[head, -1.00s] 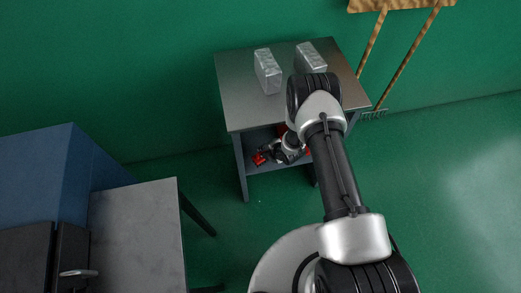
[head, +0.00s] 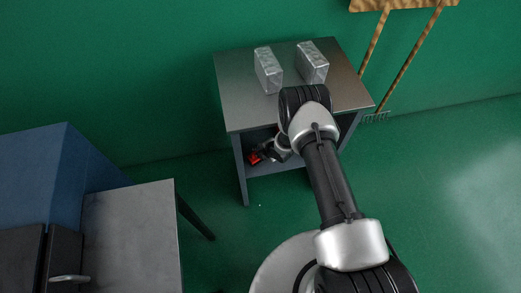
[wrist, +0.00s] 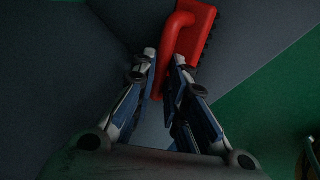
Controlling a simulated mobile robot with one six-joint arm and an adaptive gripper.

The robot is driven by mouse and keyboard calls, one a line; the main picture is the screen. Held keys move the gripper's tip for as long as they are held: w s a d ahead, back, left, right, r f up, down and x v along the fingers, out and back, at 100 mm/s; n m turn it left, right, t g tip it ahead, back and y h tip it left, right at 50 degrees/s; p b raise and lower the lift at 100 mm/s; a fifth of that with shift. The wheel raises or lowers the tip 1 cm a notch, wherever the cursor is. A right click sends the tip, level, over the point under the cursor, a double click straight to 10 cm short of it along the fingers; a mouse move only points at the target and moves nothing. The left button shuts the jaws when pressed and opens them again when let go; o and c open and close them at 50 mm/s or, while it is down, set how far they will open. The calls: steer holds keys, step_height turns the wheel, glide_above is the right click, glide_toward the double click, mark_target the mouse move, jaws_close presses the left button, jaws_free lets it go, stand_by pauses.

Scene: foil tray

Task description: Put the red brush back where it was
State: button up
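The red brush (wrist: 192,42) shows at the top middle of the wrist view, with dark bristles along its right side and a looped handle. My gripper (wrist: 165,60) is closed around the handle, one fingertip on each side. In the head view the brush (head: 254,158) is at the left front of the grey table's lower shelf (head: 278,166). My gripper reaches in under the tabletop there, partly hidden by my arm. I cannot tell whether the brush rests on the shelf.
Two silvery foil-like blocks (head: 268,70) (head: 312,63) stand on the grey tabletop (head: 240,95). Table legs flank the shelf opening. A grey table (head: 130,235) and blue cabinet (head: 30,185) stand at left. Wooden-handled tools (head: 408,60) lean at the back right.

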steer(key=o, duration=0.4)
steer(key=shift+o, duration=0.2)
steer(key=p+v, duration=0.4)
steer(key=v, duration=0.8)
steer(key=shift+p, duration=0.4)
steer(key=shift+r, duration=0.15)
